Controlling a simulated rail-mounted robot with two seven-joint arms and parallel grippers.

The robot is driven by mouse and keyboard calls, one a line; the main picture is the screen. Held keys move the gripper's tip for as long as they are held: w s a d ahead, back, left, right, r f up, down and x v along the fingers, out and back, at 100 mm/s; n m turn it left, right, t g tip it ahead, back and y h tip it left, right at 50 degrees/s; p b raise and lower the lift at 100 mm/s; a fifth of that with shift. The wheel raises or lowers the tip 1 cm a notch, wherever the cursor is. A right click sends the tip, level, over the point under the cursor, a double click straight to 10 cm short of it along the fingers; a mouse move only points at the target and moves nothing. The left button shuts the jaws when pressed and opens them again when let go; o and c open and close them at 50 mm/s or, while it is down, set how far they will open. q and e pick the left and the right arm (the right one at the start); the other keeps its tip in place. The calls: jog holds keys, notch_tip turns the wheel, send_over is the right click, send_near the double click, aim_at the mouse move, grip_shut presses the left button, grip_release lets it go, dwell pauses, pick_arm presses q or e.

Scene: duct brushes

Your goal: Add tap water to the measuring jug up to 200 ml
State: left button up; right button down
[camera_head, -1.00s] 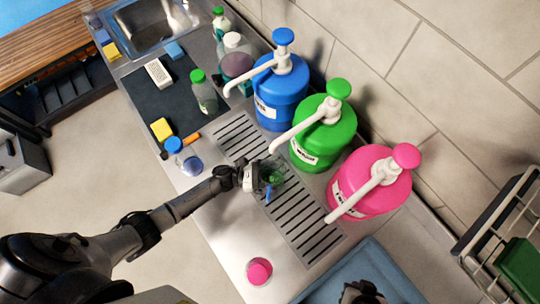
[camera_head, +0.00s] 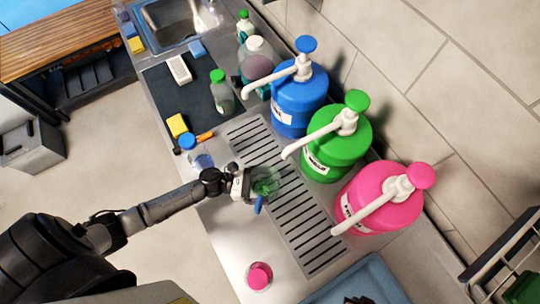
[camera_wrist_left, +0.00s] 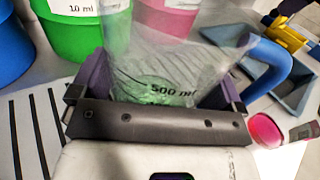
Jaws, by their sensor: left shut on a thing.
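The measuring jug (camera_head: 265,182) is clear with a greenish tint and a blue handle. My left gripper (camera_head: 243,183) is shut on it and holds it over the slotted drain grate, near the green dispenser's spout. In the left wrist view the jug (camera_wrist_left: 165,75) shows a "500 ml" mark and green in its lower part; I cannot tell the liquid level. The sink (camera_head: 178,22) is at the top left of the counter; its tap is not clear. A dark shape at the bottom edge may be my right gripper.
Blue (camera_head: 300,100), green (camera_head: 338,145) and pink (camera_head: 380,200) pump dispensers line the wall side. A blue-capped bottle (camera_head: 197,155) and green-capped bottle (camera_head: 222,92) stand toward the sink. A pink-capped container (camera_head: 258,276) and blue tray (camera_head: 350,285) are at the front.

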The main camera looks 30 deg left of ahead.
pick_arm(q)
jog(key=shift+s+a+r, duration=0.35)
jog(key=shift+s+r, duration=0.15)
jog(key=shift+s, duration=0.25)
jog(key=shift+s+a+r, duration=0.35)
jog(key=shift+s+r, duration=0.2)
jog(key=shift+s, duration=0.2)
jog(key=shift+s+a+r, duration=0.35)
jog(key=shift+s+r, duration=0.15)
jog(key=shift+s, duration=0.25)
jog(key=shift+s+r, duration=0.1)
jog(key=shift+s, duration=0.05)
